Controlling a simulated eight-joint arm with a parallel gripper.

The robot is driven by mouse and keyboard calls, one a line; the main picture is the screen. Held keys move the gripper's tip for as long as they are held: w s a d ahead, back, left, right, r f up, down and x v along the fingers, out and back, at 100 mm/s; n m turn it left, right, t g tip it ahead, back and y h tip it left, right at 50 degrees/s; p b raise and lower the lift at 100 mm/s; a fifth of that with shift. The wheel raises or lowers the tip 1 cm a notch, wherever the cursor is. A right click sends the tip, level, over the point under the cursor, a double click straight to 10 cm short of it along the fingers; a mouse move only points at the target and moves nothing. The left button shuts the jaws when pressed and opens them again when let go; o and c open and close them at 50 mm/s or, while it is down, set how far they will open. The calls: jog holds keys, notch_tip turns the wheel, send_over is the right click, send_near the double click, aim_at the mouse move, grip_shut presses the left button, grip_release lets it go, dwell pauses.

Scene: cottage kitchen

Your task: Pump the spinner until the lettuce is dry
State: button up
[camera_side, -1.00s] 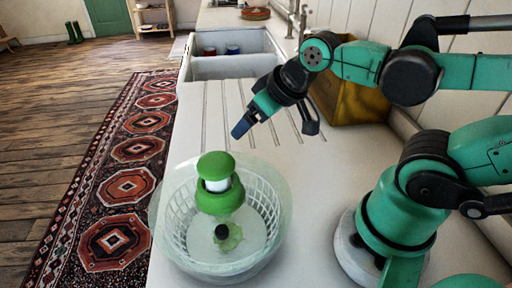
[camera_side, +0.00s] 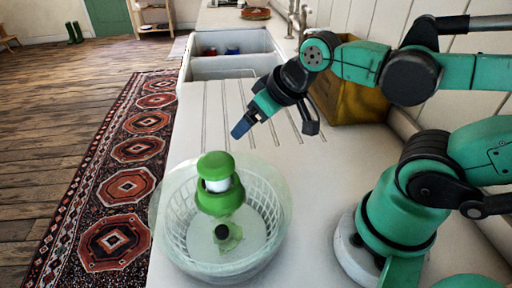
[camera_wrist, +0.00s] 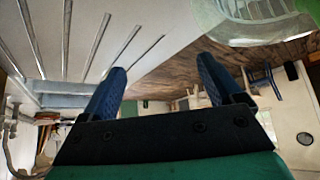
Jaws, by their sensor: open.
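The salad spinner (camera_side: 275,212) is a clear bowl with a white slotted basket, standing on the counter in the lower middle of the side view. Its green pump knob (camera_side: 216,165) rises on a white stem above a green hub. A green leafy piece, likely lettuce (camera_side: 230,238), shows low in the bowl. My gripper (camera_side: 275,130) is open and empty, above the counter behind and to the right of the spinner, apart from it. In the wrist view both blue fingers of my gripper (camera_wrist: 160,80) are spread, and part of the spinner (camera_wrist: 250,15) shows at the upper right.
A white sink (camera_side: 235,68) with a grooved drainboard lies behind. A yellow-brown box (camera_side: 350,100) stands by the wall behind my gripper. The counter's left edge runs close beside the spinner, with a patterned rug (camera_side: 125,185) on the floor below. Counter between spinner and my base is clear.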

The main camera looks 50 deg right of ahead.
dwell(0.3)
jog(key=shift+c, duration=1.3)
jog(key=shift+w+a+r, duration=0.1)
jog(key=shift+a+r, duration=0.1)
jog(key=shift+r, duration=0.1)
jog(key=c, duration=0.4)
jog(key=shift+m+g+y, duration=0.3)
jog(key=shift+m+g, duration=0.4)
jog(key=a+r, duration=0.2)
jog(key=r, duration=0.1)
jog(key=shift+w+a+r, duration=0.2)
jog(key=shift+w, duration=0.2)
grip_shut()
jog(key=s+a+r+m+g, duration=0.2)
jog(key=a+r+m, duration=0.1)
jog(key=a+r, duration=0.2)
jog(key=s+a+r+m+g, duration=0.3)
jog(key=a+r+m, duration=0.1)
jog(key=r, duration=0.6)
jog(key=shift+a+r+m+g, duration=0.2)
jog(key=shift+a+m+g, duration=0.1)
jog(key=shift+a, duration=0.3)
